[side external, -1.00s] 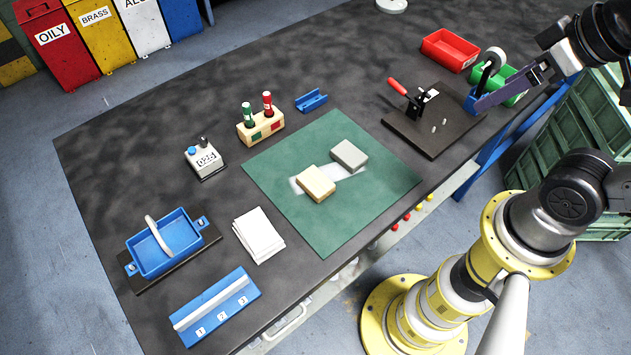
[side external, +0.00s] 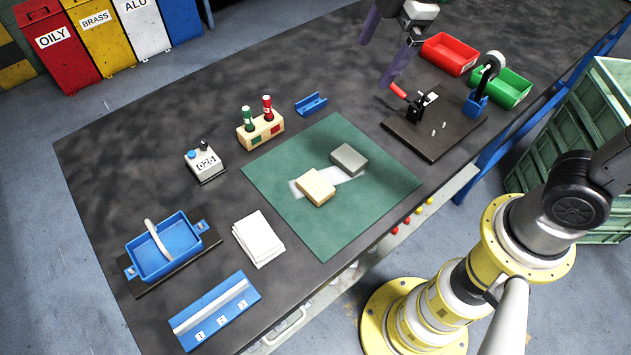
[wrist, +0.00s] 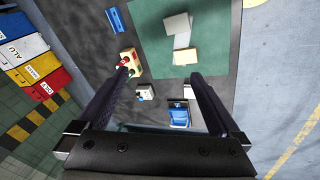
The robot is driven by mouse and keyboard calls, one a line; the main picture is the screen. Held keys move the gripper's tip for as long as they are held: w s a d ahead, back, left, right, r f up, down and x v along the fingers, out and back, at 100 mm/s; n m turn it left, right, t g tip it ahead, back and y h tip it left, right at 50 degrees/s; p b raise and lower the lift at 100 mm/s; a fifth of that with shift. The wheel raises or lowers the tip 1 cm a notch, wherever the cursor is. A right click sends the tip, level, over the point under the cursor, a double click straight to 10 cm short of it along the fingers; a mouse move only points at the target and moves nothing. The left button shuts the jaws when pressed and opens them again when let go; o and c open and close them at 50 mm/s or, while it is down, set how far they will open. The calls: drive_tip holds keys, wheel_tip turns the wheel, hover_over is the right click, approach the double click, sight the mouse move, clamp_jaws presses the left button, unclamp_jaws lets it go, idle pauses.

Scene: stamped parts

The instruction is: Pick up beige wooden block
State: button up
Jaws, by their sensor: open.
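The beige wooden block (side external: 316,187) lies flat on the green mat (side external: 325,235). A similar grey block (side external: 349,158) lies up and right of it, with a small gap. A pale strip on the mat runs beside and between them. My gripper (side external: 377,62) is open and empty, high above the far part of the table, well up and right of the beige block. In the wrist view the beige block (wrist: 185,56) shows beyond the spread fingers of my gripper (wrist: 158,76), with the grey block (wrist: 177,23) above it.
A toggle clamp on a dark board (side external: 433,146), a tape dispenser (side external: 480,95) and red (side external: 449,52) and green (side external: 502,88) bins stand to the right. A marker holder (side external: 261,130), button box (side external: 205,162), white papers (side external: 258,237) and blue tray (side external: 163,247) lie left of the mat.

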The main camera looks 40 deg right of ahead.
drive_tip(key=w+a+f+n+g, duration=0.2)
drive_tip(key=w+a+f+n, duration=0.15)
drive_tip(key=a+f, duration=0.55)
drive_tip(key=g, duration=0.1)
hover_over(315, 184)
wheel_tip(315, 184, down, 6)
drive_tip(key=f, duration=0.1)
drive_tip(key=shift+n+h, duration=0.35)
drive_tip(key=shift+h, duration=0.05)
wheel_tip(315, 184, down, 12)
drive_tip(key=shift+f, duration=0.25)
drive_tip(key=c, duration=1)
drive_tip(key=shift+r, duration=0.1)
